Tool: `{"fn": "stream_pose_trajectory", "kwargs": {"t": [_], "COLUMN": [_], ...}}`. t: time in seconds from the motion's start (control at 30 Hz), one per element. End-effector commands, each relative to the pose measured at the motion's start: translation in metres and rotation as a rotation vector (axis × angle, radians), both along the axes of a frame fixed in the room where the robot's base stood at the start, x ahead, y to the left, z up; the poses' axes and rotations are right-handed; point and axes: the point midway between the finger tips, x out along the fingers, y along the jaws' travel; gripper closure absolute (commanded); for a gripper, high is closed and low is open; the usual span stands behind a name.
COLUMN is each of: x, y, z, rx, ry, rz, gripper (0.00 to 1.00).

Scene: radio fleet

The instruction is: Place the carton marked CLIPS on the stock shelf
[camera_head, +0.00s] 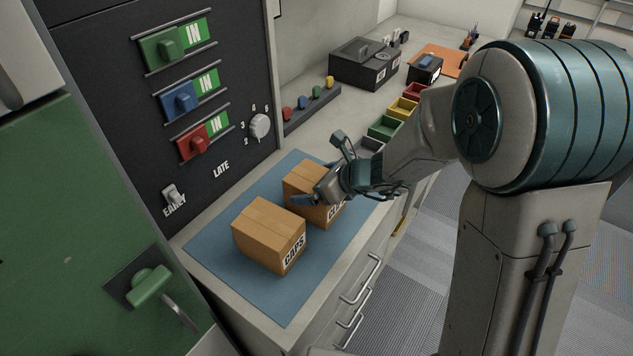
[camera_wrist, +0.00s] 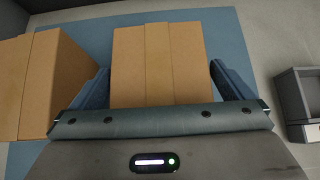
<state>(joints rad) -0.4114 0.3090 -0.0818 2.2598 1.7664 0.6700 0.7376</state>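The carton marked CLIPS (camera_head: 300,180) is a brown box on the blue mat (camera_head: 222,252), behind the other carton. Its label is partly hidden by my gripper. My gripper (camera_head: 322,172) is at this carton. In the wrist view, the CLIPS carton (camera_wrist: 158,65) lies between the two fingers of my gripper (camera_wrist: 159,75), with a thin gap visible at the sides. The fingers are spread wide and look open. I cannot identify the stock shelf for certain in either view.
A second brown carton, marked CAPS (camera_head: 268,236), stands close beside on the mat. A dark panel (camera_head: 215,115) with coloured switches rises at the left. Small coloured bins (camera_head: 386,127) and a black box (camera_head: 364,64) stand further back. A green door (camera_head: 75,220) is at the near left.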

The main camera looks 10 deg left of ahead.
Motion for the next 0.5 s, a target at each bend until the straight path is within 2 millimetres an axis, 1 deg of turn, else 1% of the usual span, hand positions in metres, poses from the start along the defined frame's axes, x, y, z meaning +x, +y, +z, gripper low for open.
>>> {"fn": "stream_pose_trajectory", "kwargs": {"t": [0.17, 0.27, 0.5], "x": [0.0, -0.004, -0.019], "y": [-0.001, -0.013, -0.049], "z": [0.006, 0.014, 0.045], "rx": [0.001, 0.001, 0.002], "ry": [-0.001, -0.003, -0.004], "rz": [-0.001, -0.003, -0.004], "gripper": [0.0, 0.0, 0.0]}}
